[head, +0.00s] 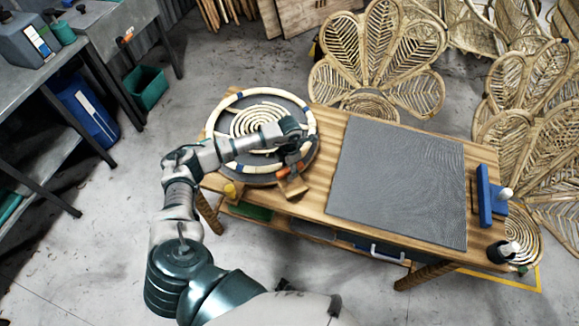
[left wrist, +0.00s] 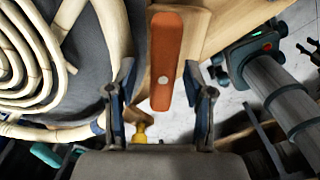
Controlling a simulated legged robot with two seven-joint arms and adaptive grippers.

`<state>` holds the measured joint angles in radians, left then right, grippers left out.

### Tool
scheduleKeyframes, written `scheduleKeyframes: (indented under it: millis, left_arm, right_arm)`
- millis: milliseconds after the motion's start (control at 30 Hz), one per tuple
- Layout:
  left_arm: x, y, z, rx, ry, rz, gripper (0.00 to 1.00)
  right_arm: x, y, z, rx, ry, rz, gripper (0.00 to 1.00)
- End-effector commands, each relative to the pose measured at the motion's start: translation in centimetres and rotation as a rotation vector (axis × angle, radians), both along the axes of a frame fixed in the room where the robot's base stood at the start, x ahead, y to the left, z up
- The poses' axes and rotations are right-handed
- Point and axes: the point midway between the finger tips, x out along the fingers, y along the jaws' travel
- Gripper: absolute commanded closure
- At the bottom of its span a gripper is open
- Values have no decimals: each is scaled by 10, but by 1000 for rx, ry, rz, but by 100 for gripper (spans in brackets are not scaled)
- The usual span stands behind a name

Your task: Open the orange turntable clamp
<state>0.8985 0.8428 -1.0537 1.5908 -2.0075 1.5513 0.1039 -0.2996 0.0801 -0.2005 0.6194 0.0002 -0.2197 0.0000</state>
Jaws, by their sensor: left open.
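The orange turntable clamp (left wrist: 165,58) shows in the left wrist view as a long orange lever on a wooden block, with a pale round spot near its middle. In the head view the orange clamp (head: 284,172) is small and partly hidden by my gripper. My left gripper (left wrist: 160,80) is open, one finger on each side of the lever's near end, with visible gaps. In the head view my left gripper (head: 291,160) is over the turntable's front right edge. The round turntable (head: 222,150) carries coiled rattan. My right gripper is not in view.
The wooden table (head: 330,121) also holds a grey mat (head: 400,175) and a blue tool (head: 485,195) at the right. A yellow knob (head: 231,190) is at the turntable's front left. Rattan chairs (head: 380,50) stand behind; a grey workbench (head: 90,25) is at left.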

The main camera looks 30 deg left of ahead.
Motion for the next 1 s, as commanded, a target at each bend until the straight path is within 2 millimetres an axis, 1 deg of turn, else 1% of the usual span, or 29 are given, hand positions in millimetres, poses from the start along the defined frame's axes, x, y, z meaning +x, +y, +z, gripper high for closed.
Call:
scheduleKeyframes:
  millis: [67, 167, 500, 600, 700, 800, 1000]
  left_arm:
    - [0, 0, 3, -1, -1, -1, 48]
    - [1, 0, 15, -2, -3, 0, 48]
    - [2, 2, 88, 0, -4, 1, 48]
    - [2, 2, 104, -1, -2, 0, 48]
    - [2, 2, 113, -1, -1, 1, 48]
    - [1, 2, 118, -1, 1, 1, 48]
    - [1, 2, 118, -2, 1, 1, 48]
  right_arm:
    - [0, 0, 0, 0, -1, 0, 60]
    - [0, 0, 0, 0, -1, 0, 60]
    - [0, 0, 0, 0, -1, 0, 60]
    - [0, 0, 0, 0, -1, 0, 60]
    - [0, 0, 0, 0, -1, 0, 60]
    - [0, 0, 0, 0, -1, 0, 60]
    - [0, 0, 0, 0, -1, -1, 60]
